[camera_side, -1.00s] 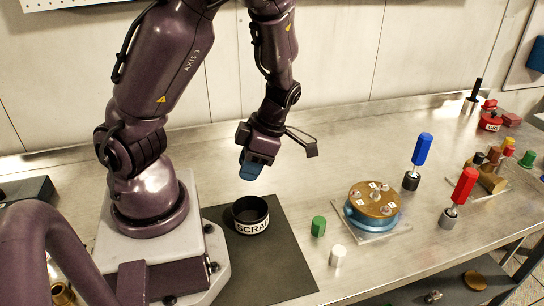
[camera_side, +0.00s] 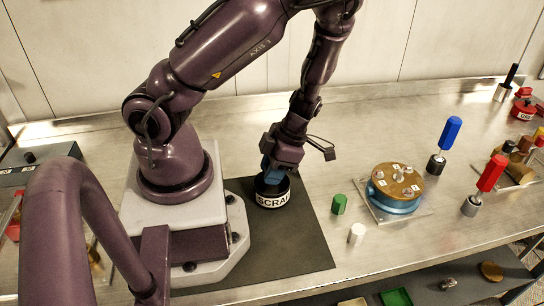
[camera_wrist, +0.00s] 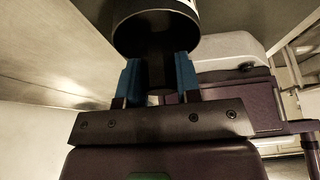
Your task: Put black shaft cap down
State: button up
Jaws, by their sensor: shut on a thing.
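My gripper (camera_side: 272,174) points down at the black bowl labelled SCRAP (camera_side: 273,200), with its blue fingers at or just inside the bowl's rim. In the wrist view the blue fingers are closed around a dark cylinder, the black shaft cap (camera_wrist: 158,75). The cap's far end reaches toward the bowl's dark opening (camera_wrist: 150,38). The side view hides the cap behind the fingers and the bowl, so I cannot tell whether it touches the bowl's floor.
The bowl stands on a dark mat (camera_side: 290,250). To its right are a green cap (camera_side: 339,204), a white cap (camera_side: 356,234) and a blue-and-brass round unit (camera_side: 397,188). Blue-handled (camera_side: 446,143) and red-handled (camera_side: 485,184) tools stand farther right.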

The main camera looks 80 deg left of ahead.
jog(key=shift+f, duration=1.3)
jog(key=o, duration=0.8)
jog(key=shift+r, duration=0.15)
jog(key=shift+o, duration=0.2)
notch_tip(320, 180, up, 7)
jog(key=shift+f, duration=0.1)
